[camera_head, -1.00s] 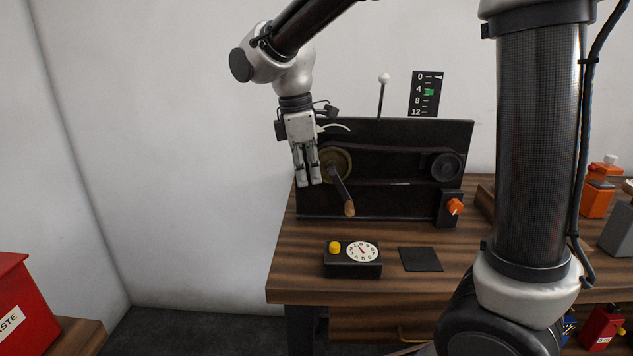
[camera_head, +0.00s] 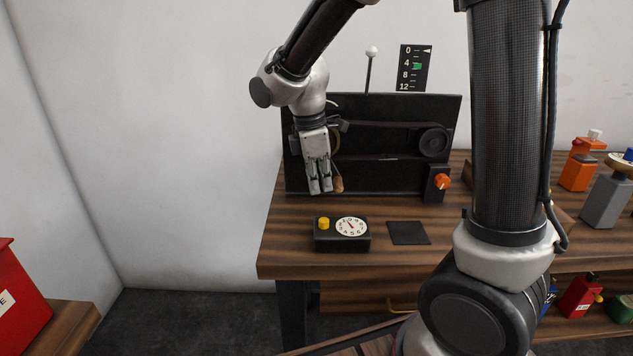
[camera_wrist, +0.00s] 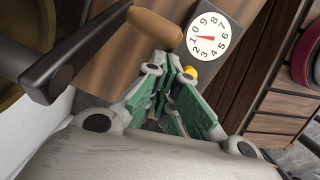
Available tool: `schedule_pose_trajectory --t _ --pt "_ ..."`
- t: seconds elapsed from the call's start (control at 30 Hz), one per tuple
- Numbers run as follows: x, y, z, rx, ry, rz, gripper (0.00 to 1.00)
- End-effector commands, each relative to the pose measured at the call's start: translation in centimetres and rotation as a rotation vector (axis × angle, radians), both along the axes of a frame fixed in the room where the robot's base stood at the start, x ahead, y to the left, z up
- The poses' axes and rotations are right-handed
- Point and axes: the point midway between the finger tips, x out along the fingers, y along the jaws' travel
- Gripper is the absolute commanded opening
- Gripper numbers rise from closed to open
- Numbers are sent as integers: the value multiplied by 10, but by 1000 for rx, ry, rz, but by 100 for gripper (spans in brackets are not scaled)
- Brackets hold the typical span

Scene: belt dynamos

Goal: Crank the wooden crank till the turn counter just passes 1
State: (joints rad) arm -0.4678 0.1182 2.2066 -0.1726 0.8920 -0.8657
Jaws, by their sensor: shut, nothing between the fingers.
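The wooden crank handle (camera_head: 338,184) hangs low on the left front of the black belt machine (camera_head: 385,170). It shows large in the wrist view (camera_wrist: 155,28) on its dark crank arm (camera_wrist: 75,55). My gripper (camera_head: 321,190) points down just left of the handle in the head view; its fingers are shut and empty. In the wrist view the fingertips (camera_wrist: 166,68) lie just below the handle; contact cannot be told. The turn counter (camera_head: 343,235) is a black box with a white dial (camera_wrist: 213,37). Its red needle points left in the wrist view; the exact reading is unclear.
A yellow button (camera_head: 323,223) sits on the counter box. A black pad (camera_head: 408,233) lies to its right. An orange knob (camera_head: 442,181) is at the machine's lower right. A gauge board (camera_head: 414,68) with a green mark and a lever (camera_head: 371,70) rise behind.

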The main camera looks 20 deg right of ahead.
Motion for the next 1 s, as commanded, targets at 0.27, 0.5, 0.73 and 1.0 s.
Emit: schedule_pose_trajectory --t 0.27,0.5,0.73,1.0 --pt "0 0 0 -17 5 2 0" --pt "-1 -3 0 -59 19 2 0" --pt "-2 -5 0 -94 31 1 0" --pt "-4 -10 0 -197 65 2 0"
